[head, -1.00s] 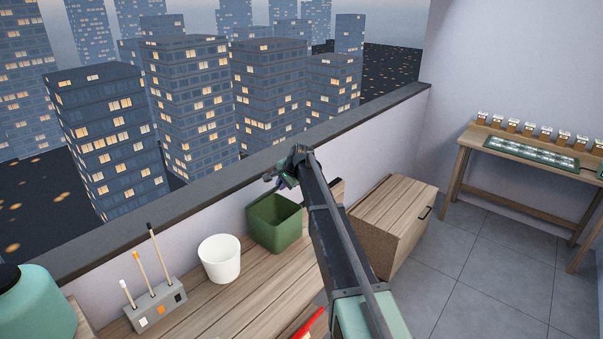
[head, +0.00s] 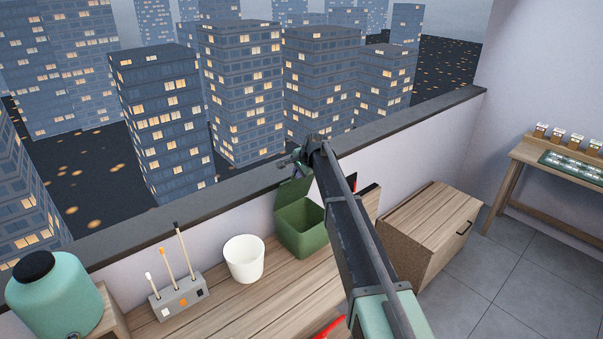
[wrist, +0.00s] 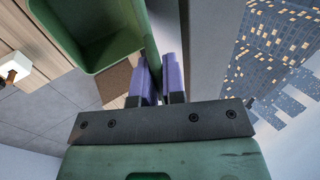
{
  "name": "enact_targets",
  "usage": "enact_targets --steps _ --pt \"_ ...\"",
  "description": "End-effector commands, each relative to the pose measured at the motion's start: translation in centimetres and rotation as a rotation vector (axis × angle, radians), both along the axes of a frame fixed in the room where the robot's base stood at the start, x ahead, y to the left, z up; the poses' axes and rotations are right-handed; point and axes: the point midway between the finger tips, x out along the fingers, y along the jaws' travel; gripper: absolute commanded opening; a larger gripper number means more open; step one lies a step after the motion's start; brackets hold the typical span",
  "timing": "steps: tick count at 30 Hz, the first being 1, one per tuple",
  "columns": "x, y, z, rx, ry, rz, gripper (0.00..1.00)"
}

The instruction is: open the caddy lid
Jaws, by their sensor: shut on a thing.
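The green caddy (head: 302,232) stands at the back of the wooden counter, and I see into its hollow inside. Its green lid (head: 293,191) stands raised along the back edge, on the parapet side. My gripper (head: 297,165) is at the lid's upper edge. In the wrist view, the purple fingers of my gripper (wrist: 158,80) are shut on the lid (wrist: 163,25), which passes between them. The open caddy (wrist: 92,62) lies to the left there. My own arm hides part of the counter to the caddy's right.
A white cup (head: 244,260) stands left of the caddy. Further left are a grey holder (head: 181,299) with upright sticks and a teal dispenser (head: 55,305). The parapet (head: 225,200) runs close behind. A wooden cabinet (head: 432,220) stands to the right.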

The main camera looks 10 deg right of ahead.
Motion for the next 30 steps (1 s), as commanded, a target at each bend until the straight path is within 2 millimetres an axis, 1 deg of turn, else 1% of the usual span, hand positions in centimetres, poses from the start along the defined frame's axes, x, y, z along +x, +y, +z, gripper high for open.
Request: enact_targets --steps 5,6,10,11,17,20,23,26,30 --pt "0.0 0.0 0.0 0.001 0.000 -0.002 0.00" --pt "0.0 0.0 0.0 0.002 0.000 -0.001 0.12" --pt "0.0 0.0 0.0 0.002 0.001 -0.001 0.32" --pt "0.0 0.0 0.0 0.001 0.001 0.000 0.34" --pt "0.0 0.0 0.0 0.000 0.000 -0.001 0.34" --pt "-0.1 -0.1 0.4 0.000 0.000 -0.001 0.34" --pt "-0.6 -0.4 1.6 0.000 0.000 -0.001 0.34" --pt "-1.5 -0.9 3.7 0.000 0.000 -0.001 0.34" --pt "-3.1 -1.9 7.1 0.001 0.001 -0.002 0.34"
